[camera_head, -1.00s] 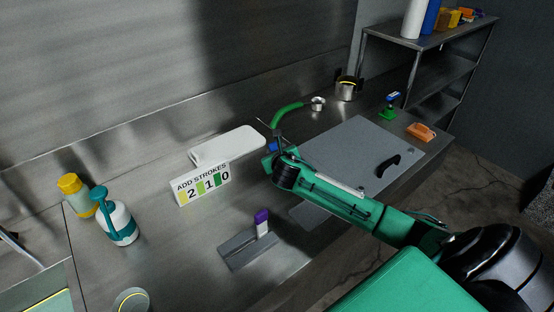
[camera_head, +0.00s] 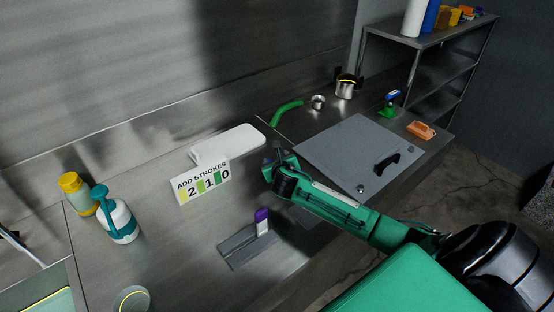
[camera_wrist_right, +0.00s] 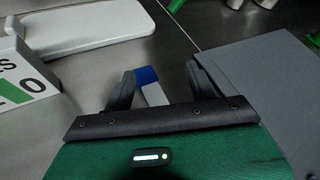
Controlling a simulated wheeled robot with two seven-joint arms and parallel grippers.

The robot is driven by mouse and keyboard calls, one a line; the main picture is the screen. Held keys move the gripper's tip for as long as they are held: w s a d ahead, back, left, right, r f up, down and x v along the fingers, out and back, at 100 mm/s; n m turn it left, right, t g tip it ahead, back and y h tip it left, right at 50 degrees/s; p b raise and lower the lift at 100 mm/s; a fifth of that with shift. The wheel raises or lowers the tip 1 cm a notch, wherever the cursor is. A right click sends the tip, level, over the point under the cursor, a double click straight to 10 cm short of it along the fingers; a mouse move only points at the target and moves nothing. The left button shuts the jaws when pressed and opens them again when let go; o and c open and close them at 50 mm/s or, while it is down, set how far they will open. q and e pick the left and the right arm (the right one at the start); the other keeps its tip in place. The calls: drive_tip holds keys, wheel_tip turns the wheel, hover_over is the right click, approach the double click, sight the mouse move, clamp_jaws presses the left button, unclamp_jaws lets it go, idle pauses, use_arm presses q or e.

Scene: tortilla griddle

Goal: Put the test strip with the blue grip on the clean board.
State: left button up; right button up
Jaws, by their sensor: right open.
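In the right wrist view, the blue grip (camera_wrist_right: 147,75) of a strip with a white body (camera_wrist_right: 155,95) stands between the fingers of my open right gripper (camera_wrist_right: 161,86). The fingers are apart on either side, and I cannot tell whether either touches it. In the head view the right gripper (camera_head: 277,157) hides this strip. A white board (camera_head: 240,140), which looks clean, lies behind and left of the gripper; it also shows in the wrist view (camera_wrist_right: 95,28). My left gripper is out of view.
A sign (camera_head: 203,184) reading "ADD STROKES 2 1 0" stands before the white board. A purple-topped strip (camera_head: 262,222) stands at a grey holder (camera_head: 236,246). A grey plate (camera_head: 340,150) with a black handle lies right. Bottles (camera_head: 118,222) stand left.

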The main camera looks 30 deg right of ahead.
drive_tip(key=shift+r, duration=0.1)
drive_tip(key=b+v, duration=0.1)
drive_tip(key=v, duration=1.1)
drive_tip(key=shift+b, duration=0.3)
drive_tip(key=shift+a, duration=0.1)
